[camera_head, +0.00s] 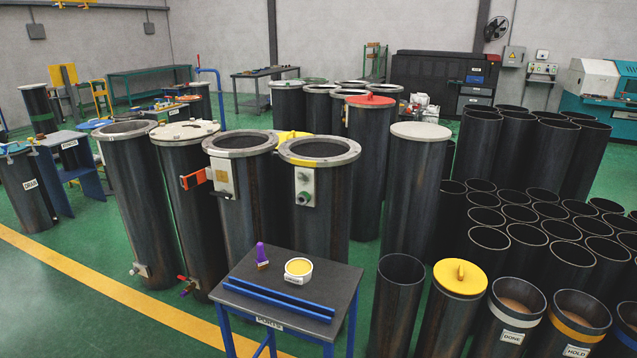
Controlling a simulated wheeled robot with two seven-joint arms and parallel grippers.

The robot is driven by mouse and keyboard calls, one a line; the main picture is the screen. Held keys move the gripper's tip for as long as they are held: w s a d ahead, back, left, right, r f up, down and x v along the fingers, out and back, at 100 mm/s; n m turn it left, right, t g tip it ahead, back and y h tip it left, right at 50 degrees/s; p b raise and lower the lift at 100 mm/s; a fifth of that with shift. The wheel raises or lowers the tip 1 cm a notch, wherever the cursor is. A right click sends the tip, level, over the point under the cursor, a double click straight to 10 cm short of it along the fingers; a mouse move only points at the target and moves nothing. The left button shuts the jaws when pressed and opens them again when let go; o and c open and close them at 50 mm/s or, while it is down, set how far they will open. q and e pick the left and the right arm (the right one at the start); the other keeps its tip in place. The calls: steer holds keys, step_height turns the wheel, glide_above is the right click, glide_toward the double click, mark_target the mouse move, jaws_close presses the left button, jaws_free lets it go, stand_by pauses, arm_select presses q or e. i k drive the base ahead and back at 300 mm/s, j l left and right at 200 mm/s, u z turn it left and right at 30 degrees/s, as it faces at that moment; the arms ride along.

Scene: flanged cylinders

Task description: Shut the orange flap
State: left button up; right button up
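The orange flap (194,179) is a small plate high on the side of a dark flanged cylinder (190,228), in the left middle of the head view. This cylinder has a bolted pale lid (184,132) and a red-handled valve (186,284) low down. The flap seems to stand out at an angle from the wall, its right end reaching toward the neighbouring cylinder. What lies behind it is hidden. Neither of my grippers shows.
An open flanged cylinder (242,200) with a pale box stands close on the right, another (128,190) on the left. A small table (330,290) in front holds blue bars, a purple-topped tool and a yellow-filled bowl. Green floor is free at the front left.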

mark_target(191, 180)
steer(key=i+j+u, duration=0.6)
steer(key=u, duration=0.15)
steer(key=i+j+u, duration=0.3)
steer(key=u, duration=0.15)
steer(key=i+j+u, duration=0.15)
steer(key=i+u, duration=0.8)
steer(key=i+z, duration=0.45)
steer(key=i+j+z, duration=0.1)
steer(key=i+z, duration=0.35)
steer(key=i, duration=0.25)
steer(key=i+j+z, duration=0.3)
steer(key=i+z, duration=0.4)
steer(key=z, duration=0.2)
steer(key=i+z, duration=0.25)
steer(key=z, duration=0.15)
steer(key=i+j+z, duration=0.1)
steer(key=z, duration=0.3)
steer(key=i+j+z, duration=0.2)
steer(key=z, duration=0.2)
steer(key=i+j+z, duration=0.2)
steer(key=z, duration=0.2)
steer(key=i+j+z, duration=0.4)
steer(key=k+j, duration=0.05)
